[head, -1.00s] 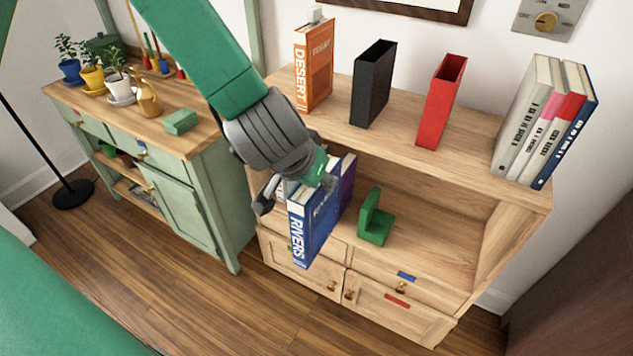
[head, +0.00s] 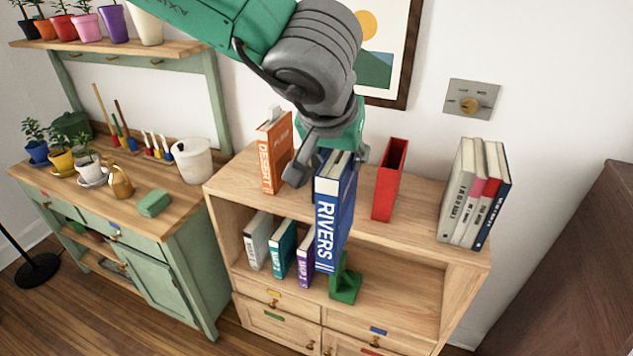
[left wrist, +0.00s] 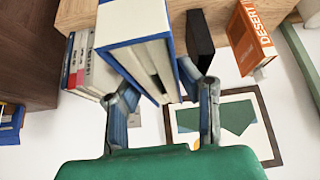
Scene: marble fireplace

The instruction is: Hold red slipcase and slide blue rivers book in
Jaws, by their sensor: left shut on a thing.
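My left gripper (head: 329,163) is shut on the blue RIVERS book (head: 327,225), spine facing me. It holds the book upright in front of the shelf's upper edge. In the left wrist view the gripper (left wrist: 160,98) has its fingers on both sides of the book (left wrist: 137,45). The red slipcase (head: 389,182) stands upright on the shelf top to the right of the book, open at its top, apart from it. A black slipcase shows in the left wrist view (left wrist: 199,38); in the head view it is hidden behind my gripper and book. My right gripper is not in view.
The orange DESERT book (head: 270,155) stands left on the wooden shelf top (head: 425,205). Several books (head: 472,195) stand at its right end. Below are a white, a teal (head: 283,248) and a purple book, and a green bookend (head: 345,280). Free top lies right of the red slipcase.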

